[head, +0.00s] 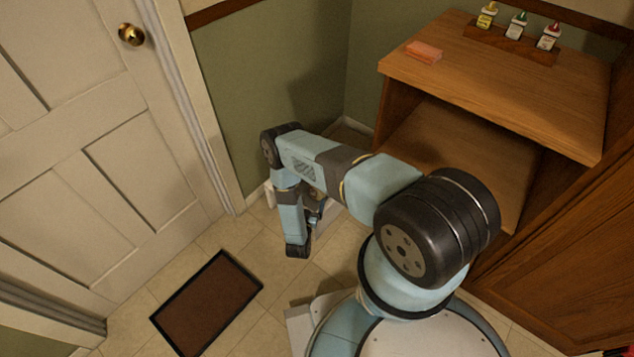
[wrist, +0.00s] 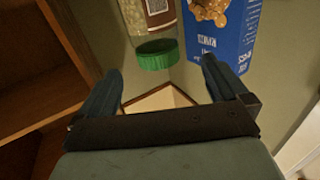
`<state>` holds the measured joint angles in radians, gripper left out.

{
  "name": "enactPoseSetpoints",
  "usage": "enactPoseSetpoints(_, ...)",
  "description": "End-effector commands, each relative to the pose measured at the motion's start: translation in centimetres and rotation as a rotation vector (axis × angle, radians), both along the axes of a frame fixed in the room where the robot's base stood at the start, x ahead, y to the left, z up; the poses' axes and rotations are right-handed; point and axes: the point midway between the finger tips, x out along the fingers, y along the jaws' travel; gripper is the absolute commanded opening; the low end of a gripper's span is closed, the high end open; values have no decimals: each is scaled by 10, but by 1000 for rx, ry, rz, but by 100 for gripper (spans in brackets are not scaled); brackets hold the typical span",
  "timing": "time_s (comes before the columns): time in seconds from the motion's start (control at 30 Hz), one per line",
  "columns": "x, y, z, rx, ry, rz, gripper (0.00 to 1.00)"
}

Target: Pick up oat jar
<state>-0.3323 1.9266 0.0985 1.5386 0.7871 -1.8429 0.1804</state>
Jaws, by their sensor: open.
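The lid appears just beyond the fingertips, apart from both. I see no jar in the head view, where my folded arm hides most of the gripper.
A blue box (wrist: 225,38) with a food picture is close right of the jar. Wooden shelving (wrist: 35,60) lies at the left. In the head view, a wooden unit (head: 500,85) carries several bottles and an orange block (head: 424,52). A brown mat (head: 207,305) lies by the door (head: 95,160).

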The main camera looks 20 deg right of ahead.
Motion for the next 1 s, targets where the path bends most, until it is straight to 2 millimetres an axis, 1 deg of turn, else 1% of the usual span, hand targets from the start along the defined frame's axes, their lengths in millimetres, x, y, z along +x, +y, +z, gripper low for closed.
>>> enactPoseSetpoints(0.03,-9,-2,-5,-11,-4,-1,100)
enactPoseSetpoints(0.1,-16,-4,-9,-21,-10,-2,100)
enactPoseSetpoints(0.17,-18,-5,-10,-27,-14,-2,100)
enactPoseSetpoints(0.23,-16,-7,-11,-29,-17,-1,100)
enactPoseSetpoints(0.63,42,-34,-10,-28,-17,1,100)
enactPoseSetpoints(0.73,51,-38,-11,-29,-16,1,100)
enactPoseSetpoints(1.0,62,-42,-10,-29,-16,2,100)
